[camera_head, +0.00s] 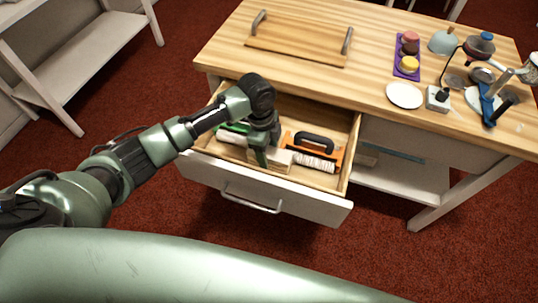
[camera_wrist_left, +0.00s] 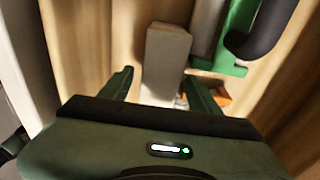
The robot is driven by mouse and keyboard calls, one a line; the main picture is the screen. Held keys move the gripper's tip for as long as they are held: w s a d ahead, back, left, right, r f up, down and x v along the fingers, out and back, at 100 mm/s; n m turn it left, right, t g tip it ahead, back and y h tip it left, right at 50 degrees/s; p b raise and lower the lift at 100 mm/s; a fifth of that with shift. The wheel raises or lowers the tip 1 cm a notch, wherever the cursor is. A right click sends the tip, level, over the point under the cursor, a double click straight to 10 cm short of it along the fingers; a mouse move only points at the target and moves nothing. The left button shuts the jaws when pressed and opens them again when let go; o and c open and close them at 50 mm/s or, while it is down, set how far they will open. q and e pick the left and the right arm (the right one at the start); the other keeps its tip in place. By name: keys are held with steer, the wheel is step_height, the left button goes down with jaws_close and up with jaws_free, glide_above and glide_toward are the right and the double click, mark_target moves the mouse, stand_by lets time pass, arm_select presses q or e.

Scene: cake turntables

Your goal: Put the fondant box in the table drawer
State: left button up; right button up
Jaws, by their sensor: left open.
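The table drawer (camera_head: 243,195) is pulled open below the wooden tabletop. A pale, plain box, which looks like the fondant box (camera_head: 279,159), lies inside it near the front, partly hidden by my left gripper (camera_head: 262,155). In the left wrist view the pale box (camera_wrist_left: 166,55) reaches down between the fingertips of my left gripper (camera_wrist_left: 158,84). The fingers stand apart on either side of it, with no clear grip on it. My right gripper is not in view.
An orange tool with a black handle (camera_head: 313,137) lies right of the box, and a green one (camera_head: 236,127) lies left. A wooden tray (camera_head: 297,40), white plate (camera_head: 404,95) and purple mat (camera_head: 408,70) are on the tabletop. The drawer sides stand close by.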

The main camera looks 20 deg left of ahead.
arm_select(q)
steer(key=r, duration=0.6)
steer(key=a+r, duration=0.1)
steer(key=r, duration=0.1)
steer(key=shift+r, duration=0.4)
stand_by(0.6)
